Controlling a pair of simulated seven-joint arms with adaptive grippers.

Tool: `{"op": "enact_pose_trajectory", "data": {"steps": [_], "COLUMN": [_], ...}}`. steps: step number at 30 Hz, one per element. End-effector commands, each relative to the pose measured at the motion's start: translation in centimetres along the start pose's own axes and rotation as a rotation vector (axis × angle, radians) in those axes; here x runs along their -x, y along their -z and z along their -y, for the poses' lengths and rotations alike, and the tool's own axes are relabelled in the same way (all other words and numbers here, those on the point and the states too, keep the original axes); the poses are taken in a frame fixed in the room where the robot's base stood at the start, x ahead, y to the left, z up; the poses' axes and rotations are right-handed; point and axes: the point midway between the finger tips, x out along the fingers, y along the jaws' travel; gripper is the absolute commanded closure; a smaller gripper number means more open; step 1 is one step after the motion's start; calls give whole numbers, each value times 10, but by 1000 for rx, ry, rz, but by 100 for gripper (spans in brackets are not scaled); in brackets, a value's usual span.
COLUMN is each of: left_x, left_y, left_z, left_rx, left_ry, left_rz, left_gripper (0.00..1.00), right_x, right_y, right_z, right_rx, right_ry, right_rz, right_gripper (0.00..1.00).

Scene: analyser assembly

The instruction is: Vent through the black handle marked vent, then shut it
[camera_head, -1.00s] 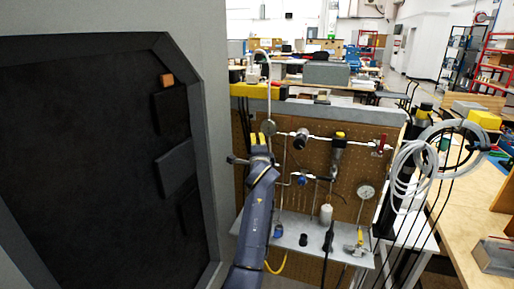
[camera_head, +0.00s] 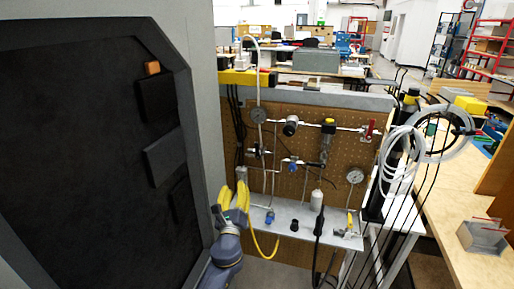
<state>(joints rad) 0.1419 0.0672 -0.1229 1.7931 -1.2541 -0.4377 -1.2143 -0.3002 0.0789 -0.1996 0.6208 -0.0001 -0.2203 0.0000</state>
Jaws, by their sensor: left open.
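A small black valve handle (camera_head: 258,152) sits on the left vertical pipe of the pegboard panel. Any vent marking is too small to read. My left gripper (camera_head: 234,198) is low at the panel's left edge, below and left of this handle and apart from it. Its yellow fingers are spread, with nothing seen between them. My right gripper is not in view.
The pegboard (camera_head: 345,150) also carries a red handle (camera_head: 370,128), a blue-handled valve (camera_head: 293,164) and a round gauge (camera_head: 355,175). A grey shelf (camera_head: 290,213) juts out below. A dark-fronted cabinet (camera_head: 90,140) stands close on the left. White coiled tubing (camera_head: 400,160) hangs at the right.

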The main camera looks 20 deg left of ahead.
Motion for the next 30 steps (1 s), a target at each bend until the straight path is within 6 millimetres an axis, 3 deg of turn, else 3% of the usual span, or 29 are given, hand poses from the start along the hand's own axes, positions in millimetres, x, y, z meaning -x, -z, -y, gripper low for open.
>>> {"op": "enact_pose_trajectory", "data": {"steps": [6, 14, 30], "left_x": [8, 2, -87], "left_y": [-12, -11, -13], "left_z": [42, 54, 72], "left_rx": [-202, -270, -269], "left_ry": [155, 203, 199], "left_rz": [40, 42, 43], "left_gripper": [64, 64, 64], "right_x": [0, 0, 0], "right_y": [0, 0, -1], "right_z": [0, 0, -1], "right_rx": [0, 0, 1], "right_ry": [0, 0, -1], "right_rz": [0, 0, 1], "right_gripper": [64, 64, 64]}}
